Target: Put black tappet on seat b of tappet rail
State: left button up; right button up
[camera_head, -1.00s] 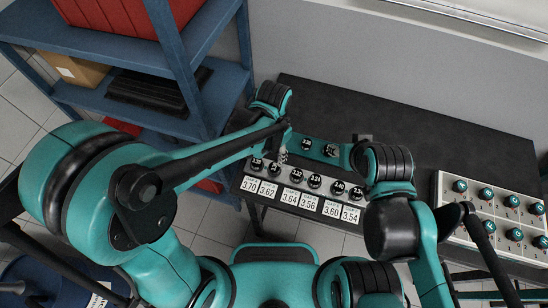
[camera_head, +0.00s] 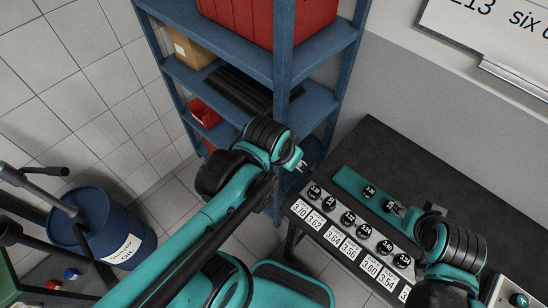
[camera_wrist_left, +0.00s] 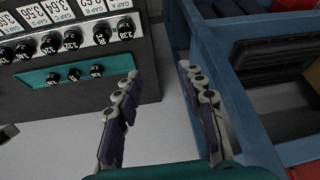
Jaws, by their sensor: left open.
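The teal tappet rail (camera_head: 345,181) lies on the dark bench. It also shows in the left wrist view (camera_wrist_left: 117,69), where three black tappets stand on it, including a middle one (camera_wrist_left: 74,75). In the head view a black tappet (camera_head: 370,191) shows on the rail; seat letters are unreadable. More black tappets (camera_head: 347,217) sit in the pale labelled rack in front. My left gripper (camera_head: 299,165) is off the rail's left end, open, with nothing between its fingers (camera_wrist_left: 158,76). My right gripper (camera_head: 397,208) is at the rail's right part; its fingers are too small to judge.
A blue shelf unit (camera_head: 225,78) with red bins stands left of the bench, close to my left gripper. A blue drum (camera_head: 105,228) stands on the floor at far left. The bench behind the rail (camera_head: 400,155) is clear.

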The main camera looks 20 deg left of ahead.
pick_arm(q)
jog(key=a, duration=0.1)
jog(key=s+a+n+t, duration=0.2)
jog(key=a, duration=0.1)
jog(key=shift+r+y, duration=0.3)
jog(key=shift+r, duration=0.1)
